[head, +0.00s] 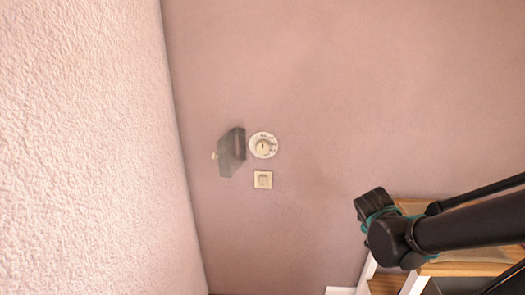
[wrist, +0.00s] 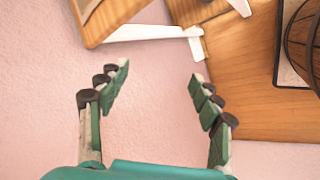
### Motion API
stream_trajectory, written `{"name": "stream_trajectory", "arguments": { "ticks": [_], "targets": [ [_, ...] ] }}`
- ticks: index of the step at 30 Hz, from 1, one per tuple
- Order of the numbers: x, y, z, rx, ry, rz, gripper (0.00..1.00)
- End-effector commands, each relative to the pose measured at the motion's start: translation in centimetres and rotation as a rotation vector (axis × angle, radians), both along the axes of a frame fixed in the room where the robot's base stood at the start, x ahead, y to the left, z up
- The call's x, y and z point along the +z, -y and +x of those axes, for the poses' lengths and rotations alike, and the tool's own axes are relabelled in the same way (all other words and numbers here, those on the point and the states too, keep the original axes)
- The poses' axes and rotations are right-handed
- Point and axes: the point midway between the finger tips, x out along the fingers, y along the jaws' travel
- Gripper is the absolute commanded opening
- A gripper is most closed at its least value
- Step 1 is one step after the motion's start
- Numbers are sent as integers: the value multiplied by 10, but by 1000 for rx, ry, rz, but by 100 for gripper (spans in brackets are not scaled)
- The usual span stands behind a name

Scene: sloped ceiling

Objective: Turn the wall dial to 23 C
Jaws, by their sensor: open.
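The wall dial (head: 263,145) is a round white disc with a pale knob in its middle and dark marks around its rim. It is on the pink wall in the head view, too small for me to read its setting. The dial does not show in the wrist view. My gripper (wrist: 161,82) is open and empty in the wrist view, its two green and black fingers spread apart. In the head view my dark arm is at the lower right, well away from the dial.
A dark grey box (head: 232,152) juts out just left of the dial. A square cream wall plate (head: 263,179) is just below it. A textured wall (head: 80,150) fills the left. Wooden furniture (wrist: 250,80) with white parts lies beyond my fingers.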

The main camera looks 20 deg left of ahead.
Motion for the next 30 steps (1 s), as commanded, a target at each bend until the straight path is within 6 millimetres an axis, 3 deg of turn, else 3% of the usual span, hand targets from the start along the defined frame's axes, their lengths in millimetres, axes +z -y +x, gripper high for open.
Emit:
{"name": "stream_trajectory", "arguments": {
  "ticks": [6, 14, 19, 24, 30],
  "targets": [
    [31, -67, 36, 440, 70, -386, 65],
    [76, -174, 50, 880, 200, -882, 65],
    [107, -255, 34, 1101, 317, -1229, 65],
    [134, -327, 1, 1231, 437, -1550, 65],
    [152, -371, -30, 1276, 522, -1770, 65]
  ]
}}
